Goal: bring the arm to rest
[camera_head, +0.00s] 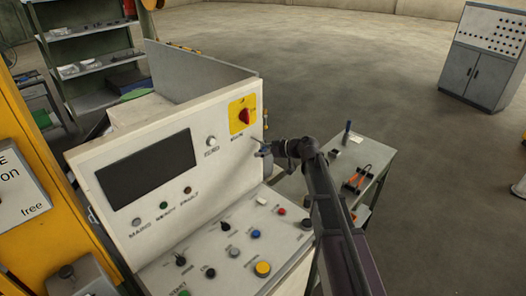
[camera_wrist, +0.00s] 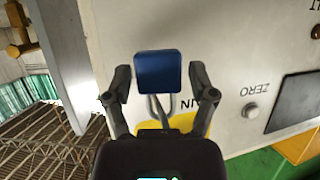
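My gripper (camera_head: 268,149) is at the right edge of the upright panel of a pale control console (camera_head: 225,165), just below the red rotary switch (camera_head: 244,115) on its yellow plate. In the wrist view, the two fingers of my gripper (camera_wrist: 159,78) stand apart on either side of a blue padlock (camera_wrist: 158,70). Narrow gaps show between the fingers and the padlock's sides. Its grey shackle points toward the yellow plate (camera_wrist: 183,122); where it hooks in is hidden by my gripper. My arm reaches in from the bottom of the head view.
A small grey bench (camera_head: 378,158) with orange-handled pliers (camera_head: 357,180) stands right of my arm. The console's sloped desk carries several buttons and knobs. A grey cabinet (camera_head: 478,70) stands at the far right, shelves (camera_head: 85,50) at the back left. Open floor lies behind.

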